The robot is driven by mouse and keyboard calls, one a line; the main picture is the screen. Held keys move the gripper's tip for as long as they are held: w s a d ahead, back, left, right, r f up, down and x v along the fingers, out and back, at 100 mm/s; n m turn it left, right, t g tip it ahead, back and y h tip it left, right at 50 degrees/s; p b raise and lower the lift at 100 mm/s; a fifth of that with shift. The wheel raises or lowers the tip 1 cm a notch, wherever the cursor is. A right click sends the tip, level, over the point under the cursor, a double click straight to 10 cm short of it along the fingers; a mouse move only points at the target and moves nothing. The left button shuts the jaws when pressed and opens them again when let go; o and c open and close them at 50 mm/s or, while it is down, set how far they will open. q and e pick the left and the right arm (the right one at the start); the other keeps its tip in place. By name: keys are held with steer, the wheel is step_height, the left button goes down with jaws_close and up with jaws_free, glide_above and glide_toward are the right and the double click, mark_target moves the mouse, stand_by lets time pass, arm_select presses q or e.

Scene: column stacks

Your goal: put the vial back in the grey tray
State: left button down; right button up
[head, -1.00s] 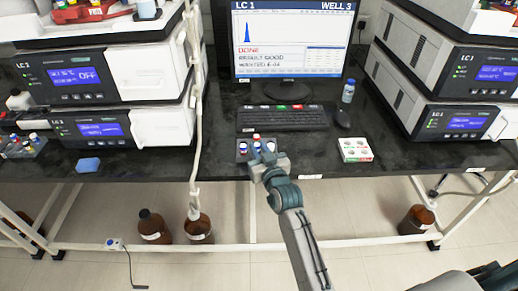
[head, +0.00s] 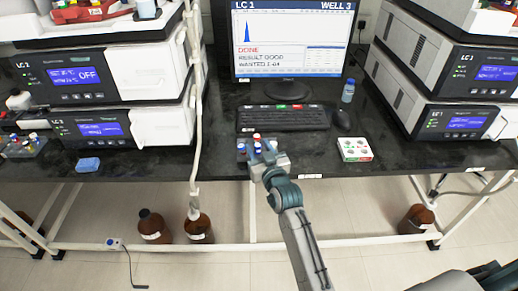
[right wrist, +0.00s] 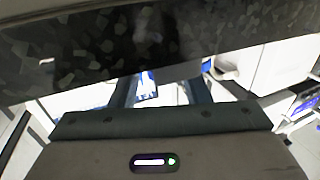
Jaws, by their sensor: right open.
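The small grey tray (head: 241,157) lies on the black bench in front of the keyboard. It has small vials with red, white and blue tops, partly hidden by my gripper. My right gripper (head: 263,149) is open at the right part of this tray, with its fingers among or just above the vial tops. In the right wrist view, a small white and blue thing (right wrist: 148,85), perhaps a vial, shows between the open fingers. I cannot tell whether it touches them. My left gripper is not in view.
A white tray (head: 355,143) with round wells and a mouse (head: 342,119) are to the right. The keyboard (head: 283,118) is just behind the grey tray. A blue-capped bottle (head: 348,91) stands by the monitor. A blue block (head: 88,164) lies at left. A white pole (head: 196,100) stands left.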

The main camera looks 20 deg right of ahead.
steer(key=shift+s+f, duration=0.2)
steer(key=shift+s, duration=0.25)
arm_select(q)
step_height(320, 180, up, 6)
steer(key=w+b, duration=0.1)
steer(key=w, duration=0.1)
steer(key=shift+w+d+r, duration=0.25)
arm_select(e)
steer(key=s, duration=1)
steer(key=shift+d+r, duration=0.2)
steer(key=shift+d, duration=0.05)
